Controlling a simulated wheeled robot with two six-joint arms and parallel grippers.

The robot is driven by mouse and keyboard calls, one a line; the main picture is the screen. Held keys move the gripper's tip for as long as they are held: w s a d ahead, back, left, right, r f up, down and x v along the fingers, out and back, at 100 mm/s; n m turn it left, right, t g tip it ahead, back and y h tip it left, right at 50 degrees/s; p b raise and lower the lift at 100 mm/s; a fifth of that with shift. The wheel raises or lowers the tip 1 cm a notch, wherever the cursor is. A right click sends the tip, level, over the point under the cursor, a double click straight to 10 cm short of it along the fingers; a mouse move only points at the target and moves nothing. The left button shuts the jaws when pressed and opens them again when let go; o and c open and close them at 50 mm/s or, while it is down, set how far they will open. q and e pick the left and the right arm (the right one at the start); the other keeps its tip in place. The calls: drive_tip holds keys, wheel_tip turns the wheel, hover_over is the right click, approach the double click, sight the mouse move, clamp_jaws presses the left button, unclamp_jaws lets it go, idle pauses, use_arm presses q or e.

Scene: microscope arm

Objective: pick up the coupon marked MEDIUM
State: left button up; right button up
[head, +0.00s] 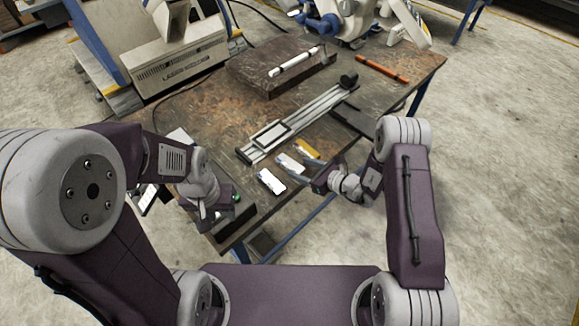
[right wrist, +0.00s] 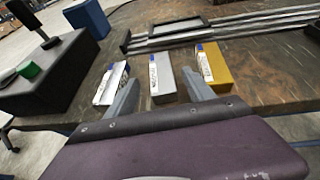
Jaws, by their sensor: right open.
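Three small coupons lie in a row near the table's front edge: a bright white one (head: 271,181), a grey one (head: 290,163) and a gold one (head: 307,149). In the right wrist view the white (right wrist: 112,84), grey (right wrist: 162,76) and gold (right wrist: 214,68) coupons each carry a label; the print is too small to read. My right gripper (head: 304,170) is open and empty. In its wrist view its fingers (right wrist: 160,80) appear on either side of the grey coupon, short of closing on it. My left gripper (head: 204,210) hangs over the left front; its jaw state is unclear.
A metal rail with a frame (head: 270,134) lies behind the coupons. A black box with a green button (right wrist: 28,70) stands left of them. A dark slab (head: 270,68) and an orange bar (head: 382,69) lie farther back. A blue block (right wrist: 88,18) stands behind the box.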

sight(290, 163)
drive_tip(key=b+x, duration=0.2)
drive_tip(key=x, duration=0.2)
drive_tip(key=shift+w+a+f, duration=0.1)
drive_tip(key=shift+w, duration=0.15)
drive_tip(key=shift+w+a, duration=0.25)
drive_tip(key=shift+a, duration=0.05)
drive_tip(key=shift+c, duration=1.2)
clamp_jaws()
